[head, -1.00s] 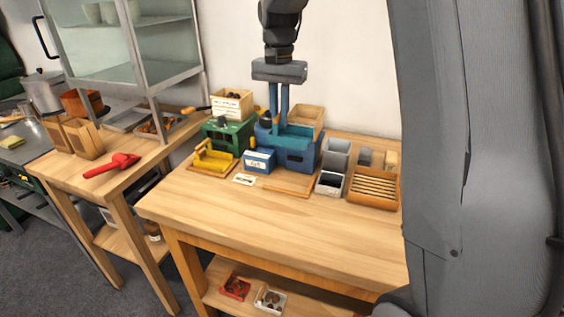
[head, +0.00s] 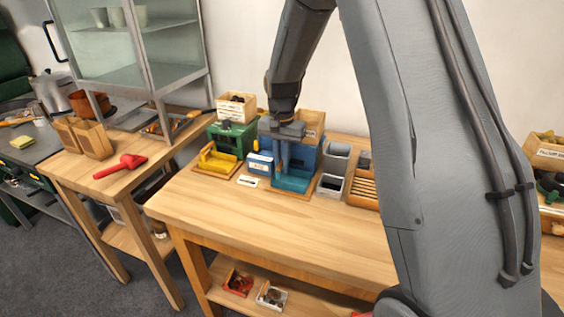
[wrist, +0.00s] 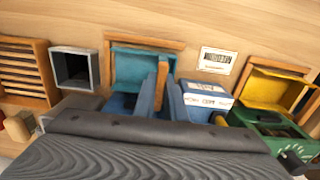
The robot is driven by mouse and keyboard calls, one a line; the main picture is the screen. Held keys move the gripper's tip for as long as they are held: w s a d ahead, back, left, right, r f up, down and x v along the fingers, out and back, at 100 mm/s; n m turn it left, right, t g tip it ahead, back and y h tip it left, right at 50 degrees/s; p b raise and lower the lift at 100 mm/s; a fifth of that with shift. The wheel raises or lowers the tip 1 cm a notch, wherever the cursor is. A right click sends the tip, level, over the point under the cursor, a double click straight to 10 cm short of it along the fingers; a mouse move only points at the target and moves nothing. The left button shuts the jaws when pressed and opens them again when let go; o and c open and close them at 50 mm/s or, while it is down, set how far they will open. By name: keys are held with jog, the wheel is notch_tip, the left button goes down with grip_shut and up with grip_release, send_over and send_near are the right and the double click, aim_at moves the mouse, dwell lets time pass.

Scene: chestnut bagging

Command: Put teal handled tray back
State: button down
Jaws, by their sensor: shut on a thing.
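The teal tray (head: 292,182) is at the front foot of the blue machine (head: 306,158), low within the wooden-edged base. The tray also shows in the wrist view (wrist: 132,66), with a wooden edge around it. My gripper (head: 283,167) reaches down over the machine's front. In the wrist view its two blue fingers (wrist: 162,92) are shut on the tray's upright wooden handle (wrist: 162,72). Whether the tray rests fully on the base cannot be told, as the fingers and palm hide its rear part.
To the left are a blue-white box (head: 260,164), a label card (head: 248,181) and a green machine (head: 232,137) with a yellow tray (head: 217,162). Grey bins (head: 334,165) and a slatted wooden rack (head: 362,190) stand close on the right. The table's front is clear.

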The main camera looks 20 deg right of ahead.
jog(key=c, duration=1.8)
grip_release()
notch_tip(320, 180, up, 12)
jog(key=b, duration=0.3)
jog(key=s+f+n, duration=0.2)
jog(key=s+f, duration=0.1)
jog(key=s, duration=0.5)
jog(key=s+f+n, duration=0.2)
jog(key=s+f, duration=0.1)
jog(key=s, duration=0.5)
jog(key=s+f+n+t, duration=0.1)
jog(key=s+f+n, duration=0.2)
jog(key=s, duration=0.6)
jog(key=shift+f, duration=0.6)
